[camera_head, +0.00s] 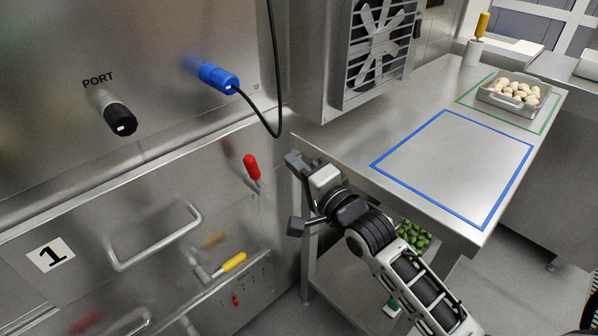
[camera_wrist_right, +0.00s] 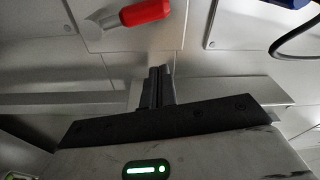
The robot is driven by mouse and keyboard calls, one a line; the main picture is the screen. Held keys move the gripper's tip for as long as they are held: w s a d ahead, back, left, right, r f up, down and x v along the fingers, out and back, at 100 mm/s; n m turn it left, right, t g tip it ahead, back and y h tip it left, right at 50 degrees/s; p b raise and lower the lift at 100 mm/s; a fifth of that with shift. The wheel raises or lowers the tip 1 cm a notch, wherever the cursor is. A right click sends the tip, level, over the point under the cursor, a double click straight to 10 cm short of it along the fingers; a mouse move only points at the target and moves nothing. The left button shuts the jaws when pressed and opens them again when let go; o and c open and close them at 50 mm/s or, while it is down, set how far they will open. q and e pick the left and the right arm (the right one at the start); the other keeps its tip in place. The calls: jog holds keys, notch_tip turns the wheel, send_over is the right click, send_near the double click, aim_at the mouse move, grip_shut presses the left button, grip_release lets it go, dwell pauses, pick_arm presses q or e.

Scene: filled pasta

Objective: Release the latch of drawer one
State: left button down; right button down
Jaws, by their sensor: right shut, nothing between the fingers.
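Drawer one (camera_head: 85,222) is a steel front at the left in the head view, with a black "1" label (camera_head: 50,256) and a bar handle (camera_head: 158,238). A latch lever with a red grip (camera_head: 252,167) stands at its upper right; the grip tilts. My right gripper (camera_head: 293,160) is shut and empty, to the right of the red grip and apart from it. In the right wrist view, the shut fingers (camera_wrist_right: 157,85) point up the picture, with the red grip (camera_wrist_right: 146,12) beyond them at the top. My left gripper is not in view.
A yellow-gripped lever (camera_head: 232,262) sits lower on the front. A black port knob (camera_head: 120,119) and a blue plug (camera_head: 218,77) with a hanging black cable are above. A steel table (camera_head: 350,145) with a blue outlined square and a tray (camera_head: 487,97) of pale pieces is at right.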

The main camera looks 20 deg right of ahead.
aim_at(251, 173)
jog(key=x, duration=0.6)
jog(key=shift+w+a, duration=0.1)
jog(key=shift+a, duration=0.1)
jog(key=shift+s+a+f, duration=0.25)
jog(key=shift+s+a, duration=0.3)
jog(key=shift+a, duration=0.2)
jog(key=shift+s+a+f, duration=0.2)
jog(key=shift+s+a, duration=0.4)
jog(key=shift+a, duration=0.15)
jog(key=shift+a, duration=0.1)
